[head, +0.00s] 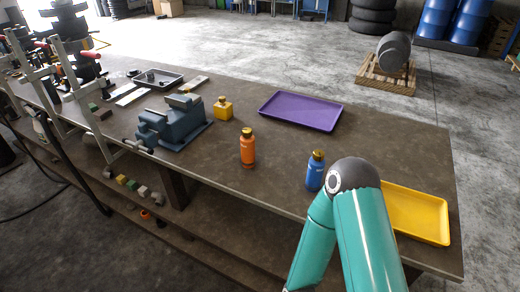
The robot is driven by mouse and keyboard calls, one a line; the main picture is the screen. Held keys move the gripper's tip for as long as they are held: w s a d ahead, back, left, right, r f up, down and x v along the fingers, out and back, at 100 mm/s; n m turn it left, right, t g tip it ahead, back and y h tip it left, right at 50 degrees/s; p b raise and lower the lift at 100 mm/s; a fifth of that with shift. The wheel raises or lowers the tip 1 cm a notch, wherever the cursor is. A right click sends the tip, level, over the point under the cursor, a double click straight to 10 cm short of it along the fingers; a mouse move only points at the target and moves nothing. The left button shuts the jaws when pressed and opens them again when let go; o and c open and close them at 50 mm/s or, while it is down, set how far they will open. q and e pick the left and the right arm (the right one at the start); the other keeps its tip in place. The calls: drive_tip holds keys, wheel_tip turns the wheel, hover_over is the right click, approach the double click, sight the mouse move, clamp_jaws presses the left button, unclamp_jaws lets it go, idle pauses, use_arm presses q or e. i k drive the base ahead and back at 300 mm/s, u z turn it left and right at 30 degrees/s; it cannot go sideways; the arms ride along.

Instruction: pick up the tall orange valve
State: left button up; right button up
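The tall orange valve (248,149) stands upright on the workbench (225,170), near its front edge at the middle of the view. It is an orange bottle-like body with a dark band and a yellowish top. Nothing touches it. A teal arm of mine rises from the bottom right and bends at a grey joint, to the right of the valve. Neither gripper shows in the head view, so whether they are open or shut is hidden.
A blue valve (315,171) stands right of the orange one, close to my arm. A short yellow valve (223,108) and a blue-grey vise (175,122) are behind left. A purple tray (301,111) lies behind; a yellow tray (417,213) is partly hidden by my arm.

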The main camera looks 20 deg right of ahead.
sight(248, 145)
drive_tip(key=u, duration=0.25)
drive_tip(key=i, duration=0.9)
drive_tip(key=z, duration=0.3)
